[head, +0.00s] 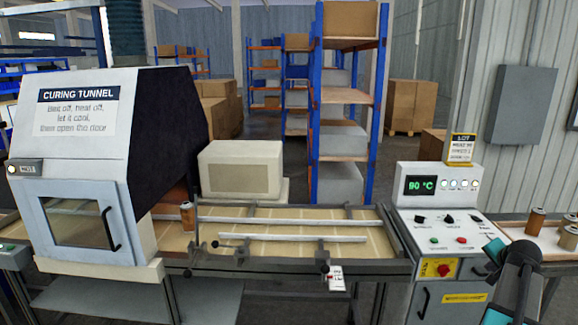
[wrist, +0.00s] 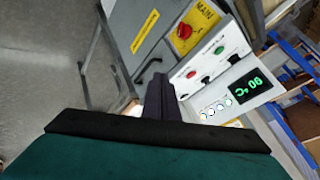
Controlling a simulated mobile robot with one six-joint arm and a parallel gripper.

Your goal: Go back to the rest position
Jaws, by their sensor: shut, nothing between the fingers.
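My gripper (wrist: 158,92) shows in the wrist view with its dark fingers together and nothing between them. It points toward the control panel (wrist: 215,75), which is tilted in that view. In the head view my dark and teal arm is at the lower right, in front of the control cabinet (head: 440,215). The cabinet's green display reads 90 °C. The curing tunnel (head: 75,150) stands at the left with its windowed door (head: 80,222) shut. One brown cartridge (head: 187,216) stands on the conveyor beside the tunnel.
The conveyor (head: 270,248) runs between the tunnel and the cabinet, with rails along it. Several cartridges (head: 536,222) stand on the right-hand table. A red main switch (wrist: 184,31) on a yellow plate is close to my gripper. Shelves (head: 345,97) stand behind.

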